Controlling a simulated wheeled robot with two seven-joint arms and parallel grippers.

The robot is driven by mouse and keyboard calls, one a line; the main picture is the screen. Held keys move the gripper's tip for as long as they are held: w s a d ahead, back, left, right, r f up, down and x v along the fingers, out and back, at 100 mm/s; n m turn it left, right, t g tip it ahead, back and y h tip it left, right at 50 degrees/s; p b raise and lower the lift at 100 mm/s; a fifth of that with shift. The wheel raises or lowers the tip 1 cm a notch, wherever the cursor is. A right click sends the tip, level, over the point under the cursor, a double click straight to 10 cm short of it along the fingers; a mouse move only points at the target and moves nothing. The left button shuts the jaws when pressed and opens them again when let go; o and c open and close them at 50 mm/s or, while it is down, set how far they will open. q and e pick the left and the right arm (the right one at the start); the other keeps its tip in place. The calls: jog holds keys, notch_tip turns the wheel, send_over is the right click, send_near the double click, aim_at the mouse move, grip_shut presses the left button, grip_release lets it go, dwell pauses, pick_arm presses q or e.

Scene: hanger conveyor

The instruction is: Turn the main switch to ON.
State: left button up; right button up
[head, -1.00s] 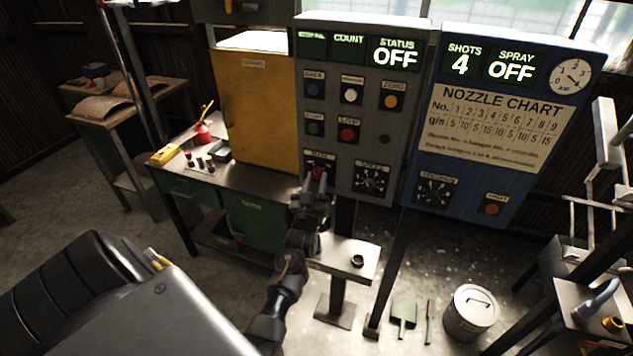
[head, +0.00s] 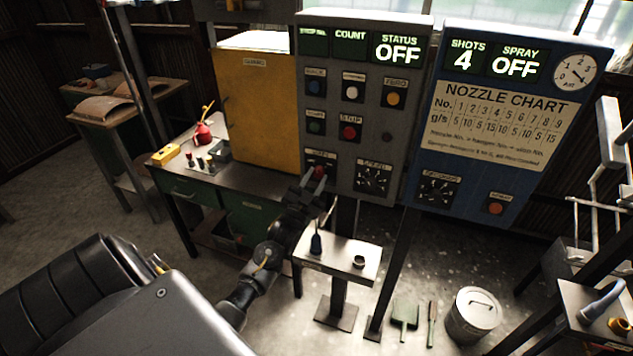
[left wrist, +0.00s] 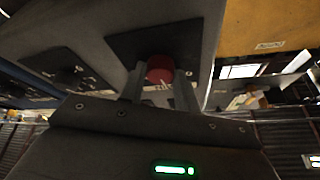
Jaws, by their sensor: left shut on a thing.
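The main switch is a red knob (head: 319,172) on a black plate at the lower left of the grey control panel (head: 385,80). The STATUS display (head: 398,54) reads OFF. My left gripper (head: 315,181) is at the switch, its fingers pointing up to the panel. In the left wrist view the red knob (left wrist: 160,69) sits between the two fingers of my left gripper (left wrist: 160,85), which is shut on it. The plate's lettering is too dark to read, and the fingers partly hide the knob's lower part. My right gripper is out of view.
A blue nozzle panel (head: 490,150) stands right of the grey panel, a yellow cabinet (head: 258,105) left. Below the switch, a small metal shelf (head: 340,262) holds a blue-handled tool (head: 316,243) and a dark ring (head: 359,261). A lidded can (head: 473,315) stands on the floor.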

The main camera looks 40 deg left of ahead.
pick_arm(q)
jog(key=m+h, duration=0.2)
jog(key=m, duration=0.2)
jog(key=m+h, duration=0.1)
jog(key=m, duration=0.2)
jog(key=shift+s+a+r+m+g+h+p, duration=0.1)
jog(key=shift+a+r+m+g+h+p, duration=0.1)
jog(key=shift+m+g+h+p, duration=0.2)
jog(key=m+h, duration=0.1)
jog(key=m, duration=0.1)
jog(key=m+g+p, duration=0.1)
jog(key=m, duration=0.2)
jog(key=shift+a+r+g+h, duration=0.1)
jog(key=shift+r+g+h, duration=0.05)
jog(key=shift+g+h, duration=0.2)
jog(key=shift+m, duration=0.5)
jog(key=o, duration=1)
jog(key=shift+c, duration=0.2)
jog(key=s+f+b, duration=0.1)
jog(key=s+b, duration=0.2)
jog(key=s, duration=0.7)
jog(key=shift+s+a+f, duration=0.15)
jog(key=shift+s+a, duration=0.15)
jog(key=shift+s, duration=0.05)
